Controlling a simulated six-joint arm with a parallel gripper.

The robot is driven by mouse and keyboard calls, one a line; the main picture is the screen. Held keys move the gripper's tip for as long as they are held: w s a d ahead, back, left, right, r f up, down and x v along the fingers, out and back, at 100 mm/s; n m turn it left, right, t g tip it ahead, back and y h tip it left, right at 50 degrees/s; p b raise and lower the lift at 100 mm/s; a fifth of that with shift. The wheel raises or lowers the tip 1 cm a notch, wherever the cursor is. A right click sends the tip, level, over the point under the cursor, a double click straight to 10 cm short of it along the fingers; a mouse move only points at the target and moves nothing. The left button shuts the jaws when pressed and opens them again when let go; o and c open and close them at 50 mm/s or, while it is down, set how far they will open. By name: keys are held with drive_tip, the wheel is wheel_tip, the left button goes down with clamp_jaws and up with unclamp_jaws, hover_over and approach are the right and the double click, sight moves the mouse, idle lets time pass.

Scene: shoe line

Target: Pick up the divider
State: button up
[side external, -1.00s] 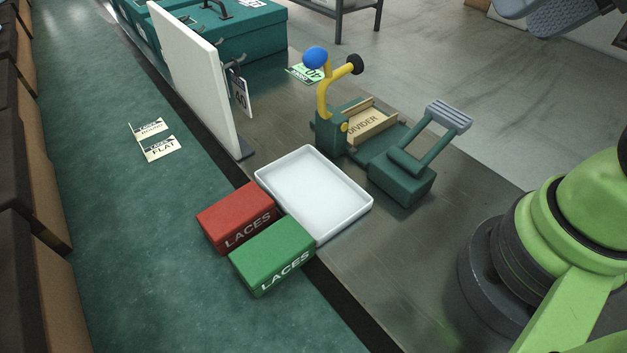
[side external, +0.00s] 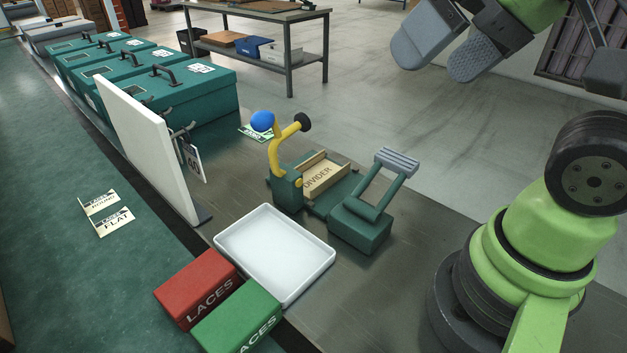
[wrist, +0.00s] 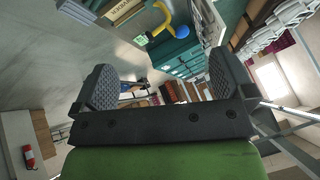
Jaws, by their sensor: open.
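The divider (side external: 319,179) is a light wooden piece marked "DIVIDER". It lies in a dark green fixture (side external: 366,226) that has a yellow curved arm with a blue ball and a grey-padded lever. In the wrist view the divider (wrist: 124,11) shows at the top edge, partly cut off. My gripper (side external: 446,52) is at the top right of the side view, high up and well apart from the divider. Its two grey ribbed pads are apart with nothing between them. The pads also show in the wrist view (wrist: 163,88).
A white tray (side external: 321,268) sits in front of the fixture, beside a red laces box (side external: 196,285) and a green laces box (side external: 237,322). A white upright board (side external: 147,147) and teal cases (side external: 205,92) stand at the left. The bench right of the fixture is clear.

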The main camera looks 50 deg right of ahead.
drive_tip(key=w+d+n+g, duration=0.2)
drive_tip(key=w+n, duration=0.3)
drive_tip(key=w, duration=0.3)
drive_tip(key=n+g+h, duration=0.2)
drive_tip(key=n+g, duration=0.3)
drive_tip(key=n, duration=1.1)
hover_over(327, 171)
wheel_tip(327, 171, down, 20)
wheel_tip(327, 171, down, 4)
drive_tip(key=shift+w+a+r, duration=0.1)
drive_tip(key=shift+w+r, duration=0.05)
drive_tip(key=shift+r, duration=0.1)
drive_tip(key=shift+f, duration=3.2)
drive_tip(key=c, duration=0.8)
